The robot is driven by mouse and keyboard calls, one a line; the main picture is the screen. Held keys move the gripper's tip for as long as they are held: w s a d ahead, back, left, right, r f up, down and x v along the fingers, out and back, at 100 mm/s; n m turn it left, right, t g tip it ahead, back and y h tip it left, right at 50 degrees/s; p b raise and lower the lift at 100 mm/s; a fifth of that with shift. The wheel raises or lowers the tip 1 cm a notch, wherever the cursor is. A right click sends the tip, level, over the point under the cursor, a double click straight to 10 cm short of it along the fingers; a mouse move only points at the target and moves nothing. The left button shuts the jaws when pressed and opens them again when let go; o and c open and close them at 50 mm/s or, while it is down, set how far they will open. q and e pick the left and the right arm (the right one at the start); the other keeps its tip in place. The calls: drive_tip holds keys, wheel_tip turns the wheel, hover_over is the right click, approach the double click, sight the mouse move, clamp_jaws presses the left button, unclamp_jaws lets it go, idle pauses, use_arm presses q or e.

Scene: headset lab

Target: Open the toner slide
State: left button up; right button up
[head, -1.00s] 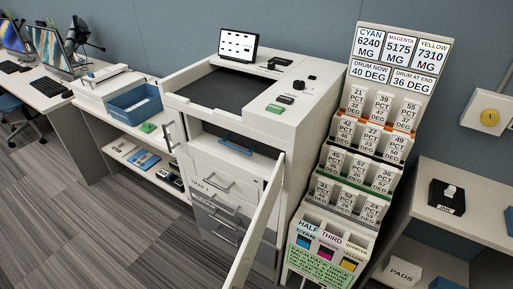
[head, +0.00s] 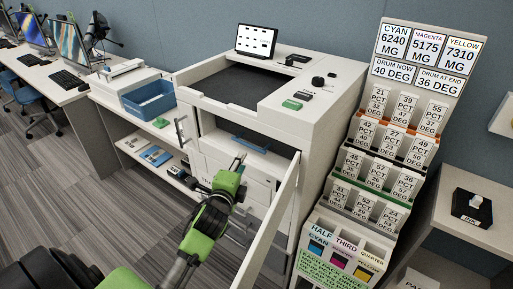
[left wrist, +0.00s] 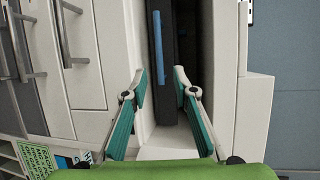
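The printer (head: 322,112) stands with its tall front door (head: 268,222) swung open. Inside the opening is a dark toner slide with a blue front bar (head: 251,144); in the left wrist view the dark slide (left wrist: 170,88) and its blue bar (left wrist: 161,46) run up the picture inside the recess. My left gripper (head: 239,161) is in front of the opening, just below the bar. In the left wrist view its two fingers (left wrist: 160,76) are spread apart with nothing between them, the bar lying beyond the tips. My right gripper is not in view.
The open door stands close on the right of my left arm. A card rack (head: 382,170) is right of the printer. Drawer handles show in the left wrist view (left wrist: 60,30). A shelf with a blue bin (head: 150,100) is on the left. The floor in front is clear.

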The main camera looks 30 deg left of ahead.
sight(250, 146)
use_arm(q)
drive_tip(key=b+x, duration=0.2)
drive_tip(key=x, duration=0.1)
drive_tip(key=b+x, duration=0.2)
drive_tip(key=x, duration=0.2)
drive_tip(key=b+x, duration=0.3)
drive_tip(key=x, duration=0.1)
drive_tip(key=shift+w+f, duration=0.15)
drive_tip(key=shift+f, duration=0.15)
drive_tip(key=shift+w+a+b, duration=0.3)
drive_tip(key=shift+w+b, duration=0.05)
drive_tip(key=shift+w, duration=0.3)
clamp_jaws()
